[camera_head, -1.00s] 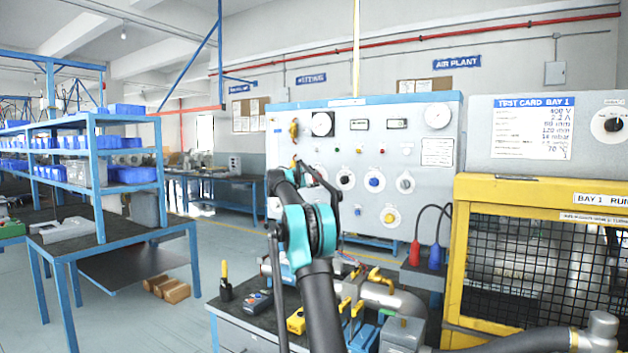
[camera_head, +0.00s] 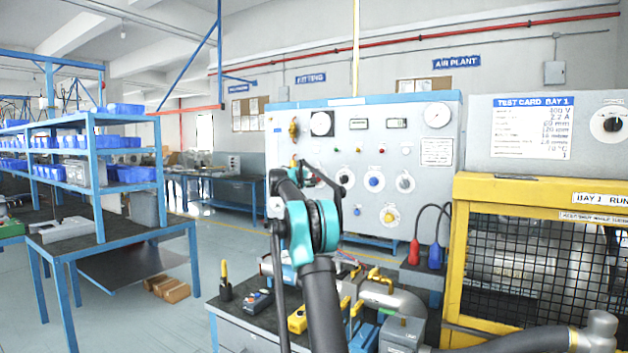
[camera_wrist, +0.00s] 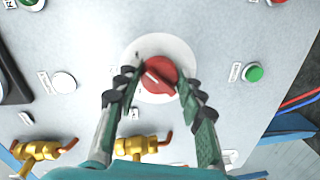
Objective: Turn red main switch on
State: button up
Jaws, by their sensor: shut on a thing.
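The red main switch (camera_wrist: 158,75) is a round red knob with a pale pointer line on a white round plate (camera_wrist: 183,50), set in the grey panel. In the wrist view my gripper (camera_wrist: 155,85) has one finger on each side of the knob, shut on it. The pointer line lies at a slant. In the head view my arm reaches the left part of the blue-topped panel (camera_head: 400,220), and my gripper and the arm hide the red switch there.
In the wrist view a green button (camera_wrist: 253,73) sits right of the switch and a white button (camera_wrist: 64,82) left. Brass valves (camera_wrist: 140,146) lie near the fingers. In the head view a bench (camera_head: 228,325) with tools and pipes stands below my arm, beside a yellow mesh cage (camera_head: 462,210).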

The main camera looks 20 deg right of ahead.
dwell(0.3)
jog(key=o, duration=1.2)
jog(key=shift+c, duration=0.2)
jog(key=v, duration=1.2)
jog(key=s+a+f+m+g+y, duration=0.1)
jog(key=s+a+f+y, duration=0.3)
jog(key=s+f, duration=1.1)
jog(key=s+a+f+m+g+y, duration=0.2)
jog(key=s+a+f+y, duration=0.3)
jog(key=s+f, duration=1.1)
jog(key=s+a+f+m+g+y, duration=0.2)
jog(key=s+a+f, duration=0.8)
jog(key=s, duration=1.6)
notch_tip(320, 180, down, 6)
jog(key=shift+f+g+y, duration=0.2)
jog(key=shift+g+y, duration=0.4)
jog(key=shift+y, duration=0.6)
